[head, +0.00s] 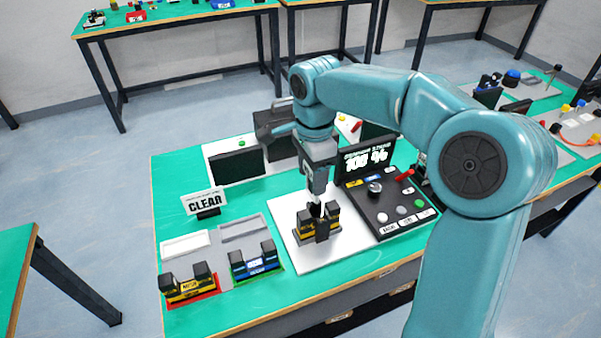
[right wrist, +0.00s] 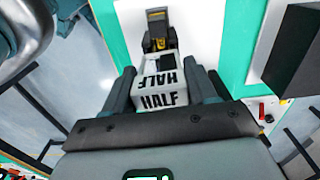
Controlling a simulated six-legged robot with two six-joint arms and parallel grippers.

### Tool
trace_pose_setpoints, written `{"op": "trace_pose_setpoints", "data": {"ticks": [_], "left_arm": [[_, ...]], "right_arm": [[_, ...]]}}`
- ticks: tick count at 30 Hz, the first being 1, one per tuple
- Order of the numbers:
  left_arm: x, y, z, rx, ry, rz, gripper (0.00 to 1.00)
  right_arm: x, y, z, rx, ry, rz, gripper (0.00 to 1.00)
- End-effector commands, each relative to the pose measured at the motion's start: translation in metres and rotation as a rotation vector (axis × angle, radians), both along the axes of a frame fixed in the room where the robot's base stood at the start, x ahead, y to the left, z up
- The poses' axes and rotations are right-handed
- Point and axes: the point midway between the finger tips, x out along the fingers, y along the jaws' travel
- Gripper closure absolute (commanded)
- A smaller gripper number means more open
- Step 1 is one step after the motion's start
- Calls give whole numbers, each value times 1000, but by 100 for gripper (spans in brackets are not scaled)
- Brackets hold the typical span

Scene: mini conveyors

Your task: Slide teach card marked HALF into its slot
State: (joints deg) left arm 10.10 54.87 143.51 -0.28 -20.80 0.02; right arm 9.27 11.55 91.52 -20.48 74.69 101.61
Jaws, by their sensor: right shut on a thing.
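The white teach card marked HALF (right wrist: 160,97) is held between the two fingers of my right gripper (right wrist: 162,84) in the right wrist view. In the head view my right gripper (head: 317,197) points down over a black and yellow holder (head: 306,226) on a white plate (head: 284,232). The holder also shows in the right wrist view (right wrist: 158,28), just beyond the card's far end. The card is mostly hidden in the head view, and I cannot tell whether it touches the holder. My left gripper is not in view.
A black control box (head: 389,205) with a knob, buttons and a 100 % display (head: 367,158) stands right of the plate. A CLEAR sign (head: 204,203), a yellow block on red (head: 190,288) and a blue block (head: 254,262) are on the left.

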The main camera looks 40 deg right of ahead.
Motion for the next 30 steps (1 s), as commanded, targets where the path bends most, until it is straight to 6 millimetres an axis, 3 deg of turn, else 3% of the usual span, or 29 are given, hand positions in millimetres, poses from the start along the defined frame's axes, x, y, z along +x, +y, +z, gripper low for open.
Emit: {"op": "trace_pose_setpoints", "data": {"ticks": [5, 17, 30], "left_arm": [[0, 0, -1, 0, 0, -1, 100], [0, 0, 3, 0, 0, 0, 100], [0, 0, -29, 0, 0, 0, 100]], "right_arm": [[-8, -17, 1, -3, -2, -39, 73], [-9, -20, 2, -3, -1, -49, 73], [-10, -20, -38, -2, 0, -48, 73]]}}
